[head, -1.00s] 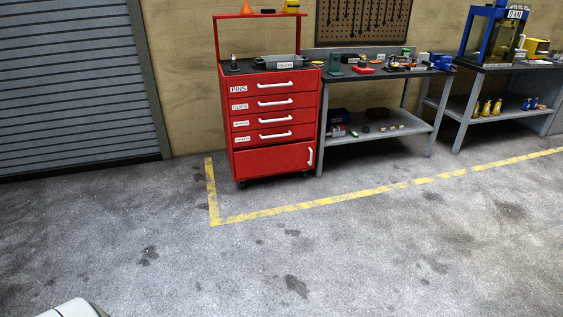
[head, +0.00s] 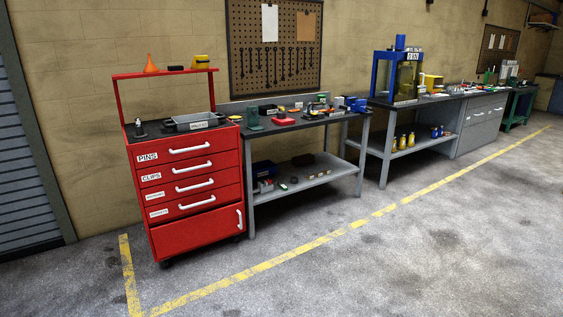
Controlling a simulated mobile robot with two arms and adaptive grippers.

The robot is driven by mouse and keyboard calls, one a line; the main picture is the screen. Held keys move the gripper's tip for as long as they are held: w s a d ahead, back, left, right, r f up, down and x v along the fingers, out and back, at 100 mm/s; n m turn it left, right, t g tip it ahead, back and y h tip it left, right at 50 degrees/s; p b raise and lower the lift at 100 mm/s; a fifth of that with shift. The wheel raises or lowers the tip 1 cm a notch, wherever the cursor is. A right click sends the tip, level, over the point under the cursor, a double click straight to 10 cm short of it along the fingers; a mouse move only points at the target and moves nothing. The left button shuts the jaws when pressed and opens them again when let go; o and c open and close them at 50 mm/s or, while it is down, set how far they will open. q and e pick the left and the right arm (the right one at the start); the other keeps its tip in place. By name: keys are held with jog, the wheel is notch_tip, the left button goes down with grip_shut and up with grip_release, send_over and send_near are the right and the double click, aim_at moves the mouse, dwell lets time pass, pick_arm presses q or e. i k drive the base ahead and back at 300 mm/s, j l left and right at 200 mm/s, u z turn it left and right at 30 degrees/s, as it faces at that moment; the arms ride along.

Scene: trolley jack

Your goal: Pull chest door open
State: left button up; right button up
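The red tool chest (head: 190,188) stands on castors against the back wall, at the left of the head view. It has several labelled drawers with white horizontal handles, all closed. Below them is the chest door (head: 197,233), a red panel that looks closed. Its white upright handle (head: 239,219) is at the door's right edge. Neither of my grippers is in view.
A grey workbench (head: 318,178) with tools stands close to the chest's right side. Further right are a blue press (head: 384,70) and grey cabinets (head: 480,125). A yellow floor line (head: 300,246) runs in front. The concrete floor (head: 400,270) is clear.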

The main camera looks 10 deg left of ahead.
aim_at(177, 237)
jog(key=i+j+u, duration=0.1)
jog(key=i+u, duration=0.25)
jog(key=i, duration=1.8)
